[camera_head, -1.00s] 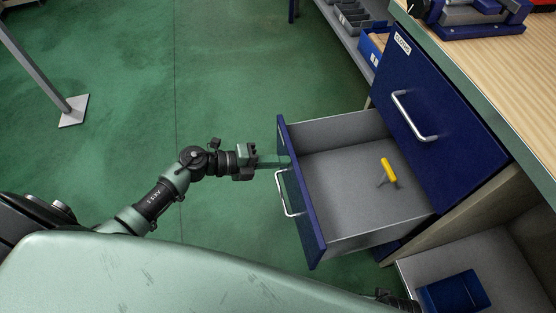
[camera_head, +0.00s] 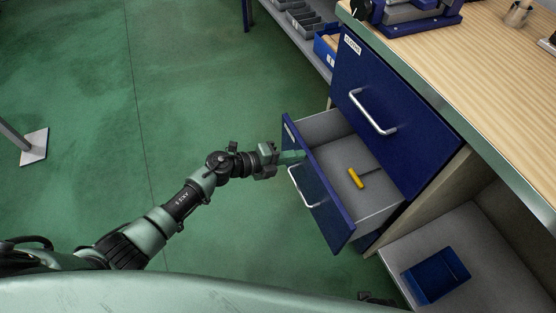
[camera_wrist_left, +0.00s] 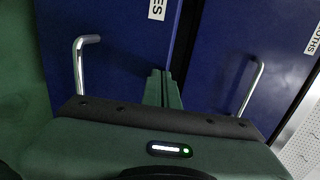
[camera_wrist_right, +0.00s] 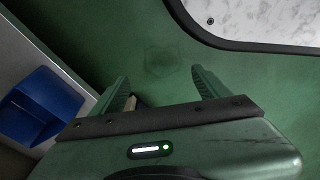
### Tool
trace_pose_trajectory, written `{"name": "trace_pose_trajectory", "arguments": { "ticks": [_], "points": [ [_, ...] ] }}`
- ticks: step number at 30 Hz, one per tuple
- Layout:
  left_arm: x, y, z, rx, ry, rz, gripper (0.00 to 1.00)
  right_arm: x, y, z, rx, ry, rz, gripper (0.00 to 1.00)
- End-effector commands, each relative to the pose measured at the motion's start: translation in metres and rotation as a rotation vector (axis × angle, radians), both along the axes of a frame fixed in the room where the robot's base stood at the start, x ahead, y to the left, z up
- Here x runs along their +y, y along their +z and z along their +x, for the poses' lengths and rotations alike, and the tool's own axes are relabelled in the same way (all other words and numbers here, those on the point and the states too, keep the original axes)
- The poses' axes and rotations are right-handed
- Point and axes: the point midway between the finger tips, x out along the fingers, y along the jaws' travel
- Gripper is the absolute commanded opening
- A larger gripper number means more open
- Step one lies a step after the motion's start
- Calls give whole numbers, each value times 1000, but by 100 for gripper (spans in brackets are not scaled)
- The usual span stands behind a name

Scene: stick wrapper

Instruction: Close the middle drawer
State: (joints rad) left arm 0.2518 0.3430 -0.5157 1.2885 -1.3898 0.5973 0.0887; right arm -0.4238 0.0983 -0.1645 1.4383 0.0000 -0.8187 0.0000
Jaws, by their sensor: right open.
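The middle drawer (camera_head: 335,205) has a blue front, a silver handle (camera_head: 303,190) and a grey inside. It stands partly open under a closed upper drawer. A yellow-handled tool (camera_head: 356,179) lies in it. My left gripper (camera_head: 292,156) is at the outer face of the drawer front, beside the upper end of the handle. In the left wrist view its fingers (camera_wrist_left: 162,88) are together and empty, close to the blue front (camera_wrist_left: 110,50); exact contact is hard to tell. My right gripper (camera_wrist_right: 162,88) is open and empty, low above the green floor.
The closed upper drawer (camera_head: 385,100) sits under the wooden worktop (camera_head: 470,75). A blue bin (camera_head: 436,275) stands on a grey shelf at lower right; it also shows in the right wrist view (camera_wrist_right: 40,105). The floor (camera_head: 150,100) at left is clear apart from a post foot.

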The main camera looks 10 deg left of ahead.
Motion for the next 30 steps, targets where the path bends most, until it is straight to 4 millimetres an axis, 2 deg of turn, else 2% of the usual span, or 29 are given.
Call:
{"name": "trace_pose_trajectory", "arguments": {
  "ticks": [7, 11, 17, 21, 30],
  "points": [
    [-41, 0, 28, -2, -1, -1, 0, 1, 4, 5, -6, -1, 1, 76],
    [-61, -1, 41, -2, 0, -1, 0, 2, 15, 13, -16, -2, 2, 76],
    [-92, -2, 62, -1, -1, 0, 0, 4, 39, 26, -31, -5, 5, 76],
    [-110, -2, 75, -2, 1, 0, 0, 5, 62, 36, -45, -8, 6, 76],
    [-137, -2, 92, 1, 0, -1, 0, 6, 105, 45, -64, -12, 7, 76]
  ]
}}
